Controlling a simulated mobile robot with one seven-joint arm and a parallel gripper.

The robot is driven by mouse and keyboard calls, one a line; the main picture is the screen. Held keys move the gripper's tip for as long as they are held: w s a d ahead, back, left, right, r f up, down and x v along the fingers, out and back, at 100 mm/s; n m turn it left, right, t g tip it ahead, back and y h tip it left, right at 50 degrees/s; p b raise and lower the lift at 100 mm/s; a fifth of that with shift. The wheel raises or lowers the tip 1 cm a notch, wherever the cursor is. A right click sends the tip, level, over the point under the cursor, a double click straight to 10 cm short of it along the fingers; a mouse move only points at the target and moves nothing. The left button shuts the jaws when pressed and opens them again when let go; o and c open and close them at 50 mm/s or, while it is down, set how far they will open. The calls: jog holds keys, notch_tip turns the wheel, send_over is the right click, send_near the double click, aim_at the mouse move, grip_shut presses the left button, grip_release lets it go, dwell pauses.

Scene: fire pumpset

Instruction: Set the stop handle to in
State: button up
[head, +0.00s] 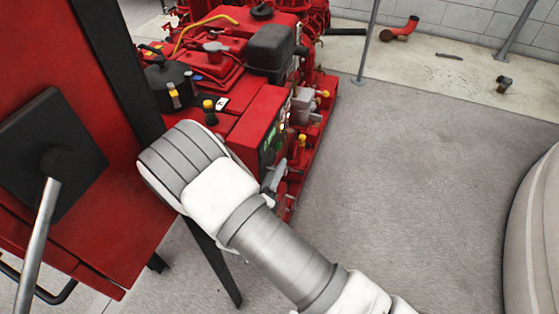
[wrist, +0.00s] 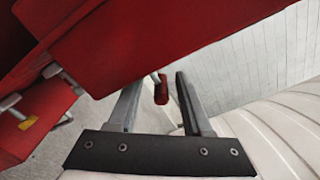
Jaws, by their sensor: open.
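In the wrist view my gripper (wrist: 161,82) is open, its two dark fingers apart beneath a red panel edge. A small red piece on a grey rod (wrist: 161,90) shows between the fingers, nearer the left one. It may be the stop handle, but I cannot tell for sure, nor whether it touches a finger. In the head view my arm reaches to the red engine set (head: 245,120). My wrist covers part of its front, and I cannot make out the stop handle or my fingers there.
A red cabinet (head: 130,215) with a black plate and a grey lever (head: 38,240) stands close at the left. A red pipe elbow (head: 400,30) lies by the back wall. A pale rounded body (head: 540,240) is at the right edge. Grey floor between is clear.

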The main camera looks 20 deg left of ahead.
jog(key=s, duration=0.4)
jog(key=shift+s+a+p, duration=0.15)
jog(key=shift+a+p, duration=0.05)
jog(key=shift+p, duration=0.15)
